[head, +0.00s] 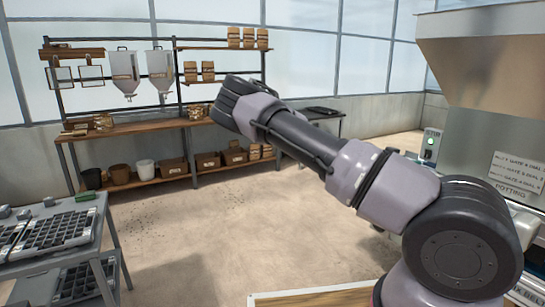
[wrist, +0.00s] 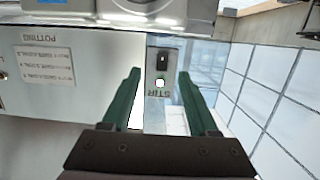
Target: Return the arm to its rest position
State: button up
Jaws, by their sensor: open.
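My arm reaches across the head view from the lower right toward the upper left, raised above the floor. The gripper itself is hidden in the head view. In the wrist view my gripper (wrist: 158,85) has two green fingers apart with nothing between them. Beyond the fingers is a panel marked STIR (wrist: 160,75) with a dark switch and a lit white button. The grey potting machine (head: 490,100) stands at the right of the head view. Its sign (wrist: 45,65) shows upside down in the wrist view.
A shelf rack (head: 135,128) with hoppers, pots and packets stands along the back wall. A grey table (head: 85,248) with seed trays is at the left. A wooden edge (head: 310,297) shows at the bottom.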

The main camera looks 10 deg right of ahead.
jog(key=s+a+f+m+g+y, duration=0.1)
jog(key=s+a+f+g+y, duration=0.1)
jog(key=s+f+y, duration=0.3)
jog(key=a+f+g+y, duration=0.1)
jog(key=a+f+y, duration=0.3)
jog(key=a, duration=0.6)
jog(key=s+a+r+n+t+y, duration=0.1)
jog(key=s+a+r+n+y, duration=0.2)
jog(key=a+r, duration=0.55)
jog(key=s+a+r+n+t+y, duration=0.15)
jog(key=a+r+y, duration=0.35)
jog(key=r, duration=0.6)
jog(key=s+a+r+n+t, duration=0.1)
jog(key=s+a+r+n, duration=0.1)
jog(key=s+r, duration=0.4)
jog(key=s+a+r+n, duration=0.2)
jog(key=s+r+n, duration=0.2)
jog(key=s+r, duration=0.2)
jog(key=shift+s+a+r+t, duration=0.15)
jog(key=shift+s+r+t, duration=0.15)
jog(key=shift+s, duration=0.4)
